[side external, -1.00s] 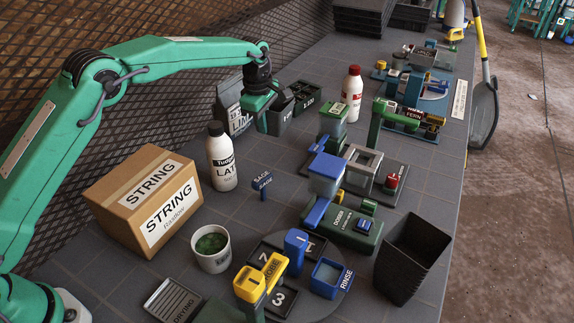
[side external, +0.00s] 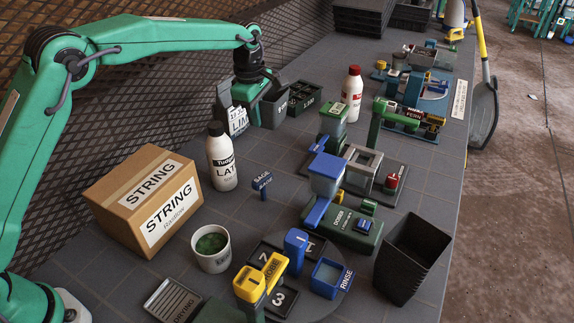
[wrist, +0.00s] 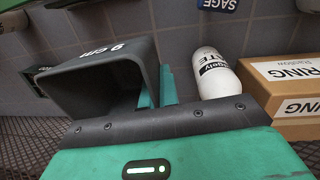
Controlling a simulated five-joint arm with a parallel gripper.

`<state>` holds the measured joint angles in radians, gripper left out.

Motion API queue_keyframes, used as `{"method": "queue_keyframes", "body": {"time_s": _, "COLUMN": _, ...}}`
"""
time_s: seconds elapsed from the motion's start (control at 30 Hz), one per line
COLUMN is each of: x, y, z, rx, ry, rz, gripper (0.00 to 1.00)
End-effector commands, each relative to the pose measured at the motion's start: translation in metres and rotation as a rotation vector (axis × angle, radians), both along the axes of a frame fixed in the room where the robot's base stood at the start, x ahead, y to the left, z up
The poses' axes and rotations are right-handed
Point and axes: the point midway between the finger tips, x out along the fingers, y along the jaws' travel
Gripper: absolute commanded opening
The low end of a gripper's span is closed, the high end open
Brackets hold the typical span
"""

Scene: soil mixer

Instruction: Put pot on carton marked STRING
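A dark grey square pot marked 9 cm (wrist: 105,48) fills the left of the wrist view, its mouth towards the camera. In the side view the pot (side external: 272,110) hangs at my gripper (side external: 252,90). My gripper's green fingers (wrist: 157,88) are shut on the pot's near wall, one inside and one outside; the tips are partly hidden. The carton marked STRING (side external: 150,195) is a closed brown box at the left, apart from the pot. Its side also shows at the right of the wrist view (wrist: 262,78).
A white bottle (side external: 221,160) stands between my gripper and the carton. A LIME bag (side external: 238,121) and dark crate (side external: 304,97) flank the pot. A white cup with green contents (side external: 211,247) and SAGE tag (side external: 262,182) stand nearby. The carton's top is clear.

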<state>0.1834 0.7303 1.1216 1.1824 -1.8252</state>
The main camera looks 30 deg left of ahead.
Motion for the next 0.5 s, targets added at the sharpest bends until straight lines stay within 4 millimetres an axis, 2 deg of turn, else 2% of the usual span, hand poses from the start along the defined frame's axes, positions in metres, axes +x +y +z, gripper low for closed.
{"method": "queue_keyframes", "body": {"time_s": 0.1, "x": -0.018, "y": -0.002, "z": 0.020, "rx": -0.003, "ry": -0.002, "rz": 0.012, "gripper": 0.00}}
{"method": "queue_keyframes", "body": {"time_s": 0.5, "x": -0.084, "y": -0.004, "z": 0.069, "rx": -0.010, "ry": 0.003, "rz": 0.056, "gripper": 0.00}}
